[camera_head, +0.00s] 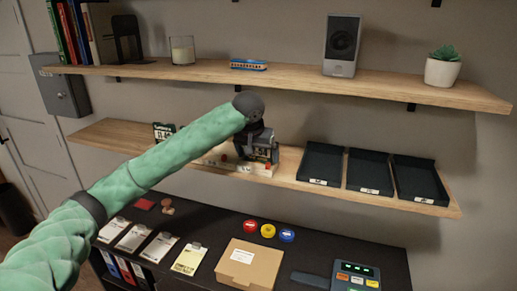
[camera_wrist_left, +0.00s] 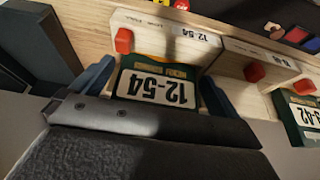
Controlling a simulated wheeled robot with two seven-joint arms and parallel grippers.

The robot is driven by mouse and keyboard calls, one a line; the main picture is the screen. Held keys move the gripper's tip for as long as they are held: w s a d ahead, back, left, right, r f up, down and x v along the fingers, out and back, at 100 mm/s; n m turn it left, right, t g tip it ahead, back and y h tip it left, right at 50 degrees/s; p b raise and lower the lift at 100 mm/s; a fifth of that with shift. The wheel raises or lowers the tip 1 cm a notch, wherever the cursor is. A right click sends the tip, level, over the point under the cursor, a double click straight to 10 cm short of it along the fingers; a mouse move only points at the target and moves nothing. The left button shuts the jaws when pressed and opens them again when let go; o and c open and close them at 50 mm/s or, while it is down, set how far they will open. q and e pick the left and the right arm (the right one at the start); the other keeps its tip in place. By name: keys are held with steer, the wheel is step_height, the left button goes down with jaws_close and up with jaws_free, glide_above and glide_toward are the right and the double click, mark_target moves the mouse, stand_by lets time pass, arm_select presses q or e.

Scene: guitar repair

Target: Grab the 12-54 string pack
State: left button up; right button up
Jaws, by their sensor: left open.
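The 12-54 string pack (camera_wrist_left: 157,86) is dark green with a large white label, upside down in the left wrist view. It sits at a wooden holder (camera_wrist_left: 180,45) that also carries a 12-54 tag and a red knob. My left gripper (camera_wrist_left: 155,92) is open, with one blue finger on each side of the pack. I cannot tell whether the fingers touch it. In the head view my left gripper (camera_head: 262,148) is at the middle shelf, and the arm hides much of the holder. My right gripper is not in view.
Black trays (camera_head: 320,162) occupy the right of the middle shelf (camera_head: 445,208). The upper shelf (camera_head: 300,80) hangs above my gripper. A cardboard box (camera_head: 248,264) sits on the dark bench below.

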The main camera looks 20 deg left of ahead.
arm_select(q)
steer(key=c, duration=0.9)
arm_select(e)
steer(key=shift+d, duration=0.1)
arm_select(q)
steer(key=shift+o, duration=0.2)
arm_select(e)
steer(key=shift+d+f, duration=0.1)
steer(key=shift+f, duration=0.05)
